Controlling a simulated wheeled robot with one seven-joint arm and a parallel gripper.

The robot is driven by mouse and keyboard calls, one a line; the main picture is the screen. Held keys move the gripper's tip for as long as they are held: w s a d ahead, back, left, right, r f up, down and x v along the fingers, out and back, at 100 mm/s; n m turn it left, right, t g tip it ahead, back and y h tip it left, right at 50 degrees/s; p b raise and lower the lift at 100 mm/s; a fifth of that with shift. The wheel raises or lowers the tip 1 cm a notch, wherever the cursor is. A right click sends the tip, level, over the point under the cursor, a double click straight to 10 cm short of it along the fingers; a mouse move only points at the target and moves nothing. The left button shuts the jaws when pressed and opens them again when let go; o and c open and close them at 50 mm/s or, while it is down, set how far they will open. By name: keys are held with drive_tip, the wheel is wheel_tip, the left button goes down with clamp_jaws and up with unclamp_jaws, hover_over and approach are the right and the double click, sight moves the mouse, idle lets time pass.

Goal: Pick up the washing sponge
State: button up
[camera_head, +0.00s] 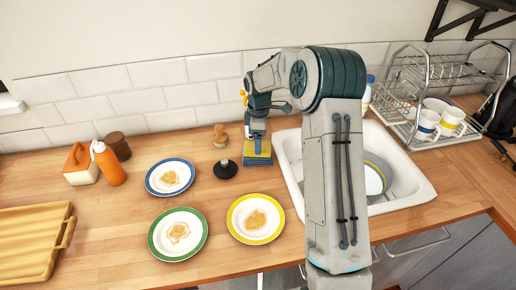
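The washing sponge (257,158) looks like a small block with yellow and dark blue-grey layers. It is on the wooden counter, just left of the sink. My gripper (257,140) points down at it from above, with its fingers at the top of the sponge. At this size I cannot tell whether the fingers touch the sponge or are closed on it. The upper part of the sponge is partly hidden by the gripper.
A dark round stopper-like object (225,170) and a wooden brush (220,137) stand just left of the sponge. Blue-rimmed (152,184), green-rimmed (157,243) and yellow-rimmed (236,222) plates lie nearby. The white sink (414,186) is right, the tiled wall (135,100) behind.

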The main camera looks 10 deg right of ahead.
wheel_tip(320, 180, down, 4)
drive_tip(key=shift+d+f+p, duration=0.15)
drive_tip(key=shift+p, duration=0.45)
drive_tip(key=c, duration=1.1)
drive_tip(key=shift+o, duration=0.2)
drive_tip(key=shift+r+b, duration=0.3)
drive_tip(key=shift+r, duration=0.35)
wheel_tip(320, 180, up, 3)
drive_tip(key=shift+w+f+b, duration=0.1)
drive_tip(key=shift+f+b, duration=0.1)
drive_tip(key=shift+b, duration=0.4)
drive_tip(key=s+d+r+b, duration=0.3)
drive_tip(key=s+r, duration=0.4)
drive_tip(key=s, duration=0.4)
drive_tip(key=shift+s+d, duration=0.15)
drive_tip(key=shift+d, duration=0.4)
